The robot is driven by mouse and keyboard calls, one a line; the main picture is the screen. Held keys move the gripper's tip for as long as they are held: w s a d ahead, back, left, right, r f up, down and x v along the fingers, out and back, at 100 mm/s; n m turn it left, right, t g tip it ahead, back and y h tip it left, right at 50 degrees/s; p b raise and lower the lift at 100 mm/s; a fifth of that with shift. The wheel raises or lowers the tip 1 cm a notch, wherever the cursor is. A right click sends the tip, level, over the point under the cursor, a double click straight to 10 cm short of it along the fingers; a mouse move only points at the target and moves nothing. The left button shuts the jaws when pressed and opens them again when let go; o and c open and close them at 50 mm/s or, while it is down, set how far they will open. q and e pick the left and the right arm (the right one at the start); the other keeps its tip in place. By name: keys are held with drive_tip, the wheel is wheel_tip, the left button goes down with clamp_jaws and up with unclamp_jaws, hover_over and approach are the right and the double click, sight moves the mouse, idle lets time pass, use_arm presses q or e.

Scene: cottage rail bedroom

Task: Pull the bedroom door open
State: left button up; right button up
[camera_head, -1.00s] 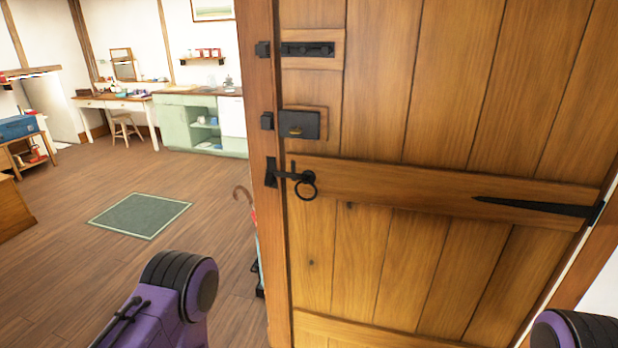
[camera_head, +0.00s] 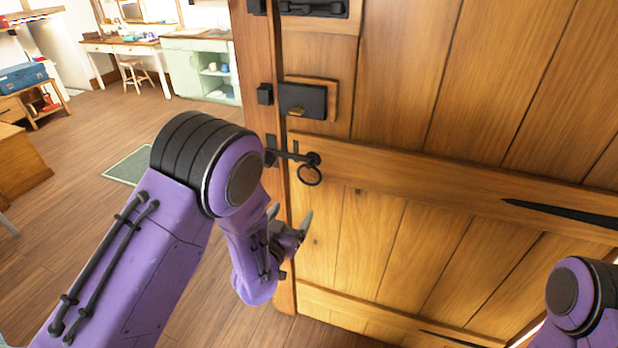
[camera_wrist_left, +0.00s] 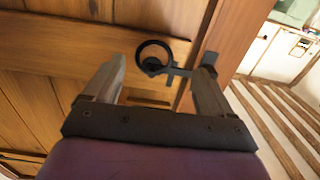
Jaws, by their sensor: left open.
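The bedroom door (camera_head: 400,160) is a plank door with black iron fittings, standing in its wooden frame in the head view. Its ring handle (camera_head: 310,174) hangs from a black latch (camera_head: 290,156) near the door's left edge. My left gripper (camera_head: 290,222) is open and empty, below and a little left of the ring. In the left wrist view the ring handle (camera_wrist_left: 154,56) shows beyond and between the two open fingers (camera_wrist_left: 160,85), apart from them. My right arm shows at the lower right edge of the head view, but its gripper is out of view.
A black lock box (camera_head: 303,101) and a bolt (camera_head: 312,7) sit above the latch. The door post (camera_head: 262,70) stands left of the door. Beyond are a green mat (camera_head: 125,167), a green cabinet (camera_head: 200,70) and open wooden floor.

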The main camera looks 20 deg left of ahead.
use_arm(q)
drive_tip(key=p, duration=0.4)
approach(313, 175)
drive_tip(key=w, duration=0.4)
drive_tip(key=shift+w+f, duration=0.1)
drive_tip(key=shift+w, duration=0.25)
drive_tip(key=shift+w+f, duration=0.1)
drive_tip(key=shift+w, duration=0.2)
